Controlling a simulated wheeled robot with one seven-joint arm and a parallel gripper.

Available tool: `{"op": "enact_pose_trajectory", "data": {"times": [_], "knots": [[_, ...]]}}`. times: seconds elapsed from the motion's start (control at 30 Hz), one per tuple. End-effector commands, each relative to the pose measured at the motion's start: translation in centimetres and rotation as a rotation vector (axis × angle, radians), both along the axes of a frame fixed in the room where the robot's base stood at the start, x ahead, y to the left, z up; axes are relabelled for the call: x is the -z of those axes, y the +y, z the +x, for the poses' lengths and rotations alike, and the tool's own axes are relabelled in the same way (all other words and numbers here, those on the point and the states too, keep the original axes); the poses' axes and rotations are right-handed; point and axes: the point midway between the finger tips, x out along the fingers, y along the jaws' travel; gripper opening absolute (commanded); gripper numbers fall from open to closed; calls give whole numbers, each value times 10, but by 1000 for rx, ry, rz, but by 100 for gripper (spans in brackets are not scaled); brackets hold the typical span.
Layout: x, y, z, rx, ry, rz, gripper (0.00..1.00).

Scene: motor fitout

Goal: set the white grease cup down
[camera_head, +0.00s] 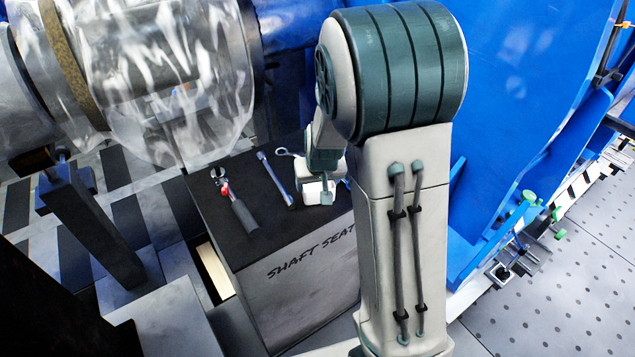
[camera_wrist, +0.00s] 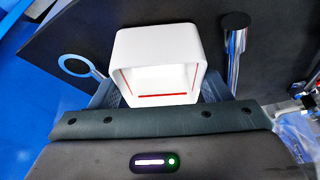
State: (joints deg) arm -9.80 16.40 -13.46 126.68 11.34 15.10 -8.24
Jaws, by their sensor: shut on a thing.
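The white grease cup (camera_wrist: 158,48) is held at my gripper in the wrist view, a square cup with rounded corners, its open mouth facing the camera and red lines inside. In the head view the cup (camera_head: 314,192) shows as a small white block at the end of my arm, over the right part of the dark top of the shaft seat box (camera_head: 262,237). My gripper (camera_head: 325,190) is shut on the cup. My arm hides part of the area to the right. I cannot tell whether the cup touches the top.
A large blue panel (camera_head: 530,90) stands right. A clear cylinder (camera_head: 165,80) hangs over the back left.

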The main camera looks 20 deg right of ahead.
Motion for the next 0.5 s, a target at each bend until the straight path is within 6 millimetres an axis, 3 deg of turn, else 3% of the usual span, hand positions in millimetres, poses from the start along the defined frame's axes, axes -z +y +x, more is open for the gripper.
{"op": "enact_pose_trajectory", "data": {"times": [0.17,0.2,0.23,0.5], "knots": [[4,0,0,0,0,0,48],[2,0,0,0,0,0,82],[2,0,0,0,0,0,90],[2,0,0,0,0,0,92]]}}
